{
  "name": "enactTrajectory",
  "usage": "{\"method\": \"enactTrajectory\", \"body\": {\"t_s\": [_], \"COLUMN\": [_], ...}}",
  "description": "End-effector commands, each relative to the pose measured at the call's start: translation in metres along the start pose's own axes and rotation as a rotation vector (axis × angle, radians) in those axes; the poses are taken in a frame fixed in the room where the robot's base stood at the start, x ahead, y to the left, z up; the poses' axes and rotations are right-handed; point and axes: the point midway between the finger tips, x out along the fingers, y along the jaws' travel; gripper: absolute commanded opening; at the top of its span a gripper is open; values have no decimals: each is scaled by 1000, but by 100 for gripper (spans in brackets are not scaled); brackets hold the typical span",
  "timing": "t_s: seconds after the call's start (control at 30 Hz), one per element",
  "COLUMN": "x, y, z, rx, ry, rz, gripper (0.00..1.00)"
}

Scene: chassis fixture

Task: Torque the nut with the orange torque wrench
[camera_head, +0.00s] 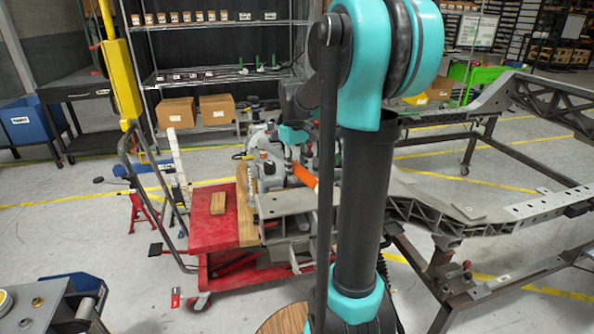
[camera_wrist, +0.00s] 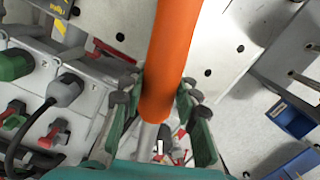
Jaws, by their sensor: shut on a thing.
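The orange torque wrench (camera_wrist: 172,55) runs from the top of the wrist view down between the fingers of my gripper (camera_wrist: 158,100). The green fingers with dark pads stand on either side of the wrench, shut on its orange part. A grey metal section of the wrench shows below the orange part. In the head view, a short orange piece of the wrench (camera_head: 305,177) shows left of my arm, which hides most of the gripper. I cannot make out the nut in either view.
A red cart (camera_head: 212,233) carries wood blocks and grey metal parts. The chassis frame (camera_head: 440,222) stands to the right. In the wrist view, a grey panel with cables and connectors (camera_wrist: 65,90) lies close on the left, and blue bins (camera_wrist: 290,118) are at right.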

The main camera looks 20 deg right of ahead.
Motion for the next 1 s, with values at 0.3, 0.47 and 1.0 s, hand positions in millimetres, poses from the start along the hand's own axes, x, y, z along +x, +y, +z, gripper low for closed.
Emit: {"method": "enactTrajectory", "body": {"t_s": [0.3,0.47,1.0], "x": [0,0,0], "y": [-8,-12,-16], "z": [-1,-1,-1], "rx": [31,51,68], "ry": [1,1,1], "rz": [-3,-4,-5], "gripper": [0,0,0]}}
